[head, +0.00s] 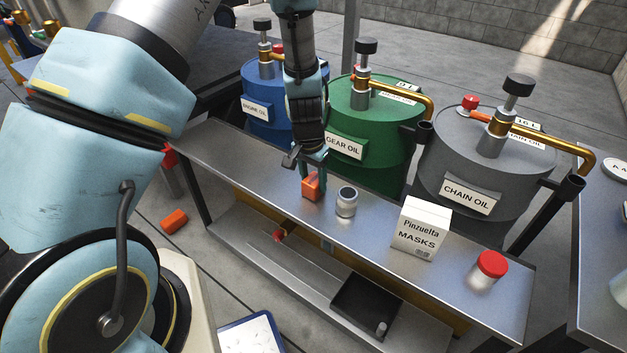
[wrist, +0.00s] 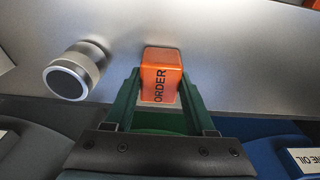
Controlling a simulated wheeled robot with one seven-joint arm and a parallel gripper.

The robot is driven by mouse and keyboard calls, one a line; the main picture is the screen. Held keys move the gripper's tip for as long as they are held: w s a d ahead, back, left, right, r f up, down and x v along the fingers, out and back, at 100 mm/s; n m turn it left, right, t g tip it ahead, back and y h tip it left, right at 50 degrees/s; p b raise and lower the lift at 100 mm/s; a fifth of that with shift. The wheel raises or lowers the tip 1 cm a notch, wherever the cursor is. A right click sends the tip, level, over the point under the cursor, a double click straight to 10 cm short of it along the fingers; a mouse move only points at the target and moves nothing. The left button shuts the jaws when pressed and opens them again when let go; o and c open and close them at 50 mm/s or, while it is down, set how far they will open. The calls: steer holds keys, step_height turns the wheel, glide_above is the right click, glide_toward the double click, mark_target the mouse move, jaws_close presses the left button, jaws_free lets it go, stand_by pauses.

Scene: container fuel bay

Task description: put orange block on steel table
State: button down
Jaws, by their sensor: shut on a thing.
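The orange block (head: 311,187) is at the steel table (head: 240,163), near its back edge in the head view. My gripper (head: 313,172) points down and is shut on the block. The block appears to be on or just above the tabletop; I cannot tell whether it touches. The steel tabletop (wrist: 225,65) fills the wrist view behind the block.
A metal jar (head: 346,202) stands close to the right of the block. A masks box (head: 424,227) and a red-lidded jar (head: 487,270) stand farther right. Blue, green and grey oil drums (head: 375,135) line the back. An orange cylinder (head: 174,221) lies on the floor.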

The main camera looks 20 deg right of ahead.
mark_target(310, 182)
steer(key=shift+c, duration=1.2)
jaws_free()
step_height(310, 182, up, 12)
steer(key=a+p, duration=0.1)
steer(key=shift+s+a, duration=0.15)
steer(key=shift+s, duration=0.2)
